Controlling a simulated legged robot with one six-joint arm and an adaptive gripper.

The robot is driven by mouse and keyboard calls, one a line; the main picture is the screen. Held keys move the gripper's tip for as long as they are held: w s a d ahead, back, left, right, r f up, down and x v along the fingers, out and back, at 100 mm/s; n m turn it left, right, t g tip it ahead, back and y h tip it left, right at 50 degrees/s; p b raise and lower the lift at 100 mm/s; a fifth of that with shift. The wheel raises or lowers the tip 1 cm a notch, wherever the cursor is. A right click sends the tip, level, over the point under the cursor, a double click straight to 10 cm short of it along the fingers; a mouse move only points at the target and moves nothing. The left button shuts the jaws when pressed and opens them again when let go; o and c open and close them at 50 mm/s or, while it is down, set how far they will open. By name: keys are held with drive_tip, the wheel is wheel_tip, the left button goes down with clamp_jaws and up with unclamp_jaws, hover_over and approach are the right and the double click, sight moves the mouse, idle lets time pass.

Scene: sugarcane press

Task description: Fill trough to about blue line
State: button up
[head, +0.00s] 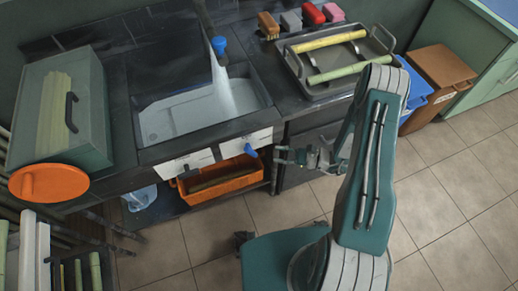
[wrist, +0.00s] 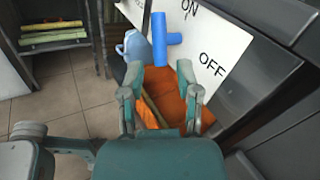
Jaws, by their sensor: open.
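The trough (head: 160,122) is a pale basin sunk in the dark counter. A white stream of water (head: 222,88) falls into it below a blue-topped tap (head: 218,44). I cannot make out a blue line or the water level. A blue handle (head: 250,150) sticks out from a white panel on the counter's front. In the wrist view, the blue T-shaped handle (wrist: 160,40) stands beside the panel's ON and OFF lettering (wrist: 205,35). My gripper (head: 283,155) is right of the handle in the head view. In the wrist view, my gripper (wrist: 163,82) is open and empty, its fingertips just below the handle.
An orange bin (head: 222,180) sits under the counter below the panels. A tray (head: 310,92) with cane pieces lies at the right, near several coloured blocks (head: 312,14). A clear box (head: 90,120) and an orange disc (head: 48,183) are at the left. The tiled floor in front is open.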

sight(252, 151)
drive_tip(key=x, duration=0.7)
drive_tip(key=shift+s+a, duration=0.1)
drive_tip(key=shift+a, duration=0.25)
drive_tip(key=shift+w+a, duration=0.45)
drive_tip(key=shift+a, duration=1.2)
drive_tip(key=c, duration=0.4)
drive_tip(key=shift+d, duration=0.1)
clamp_jaws()
drive_tip(key=shift+d, duration=0.25)
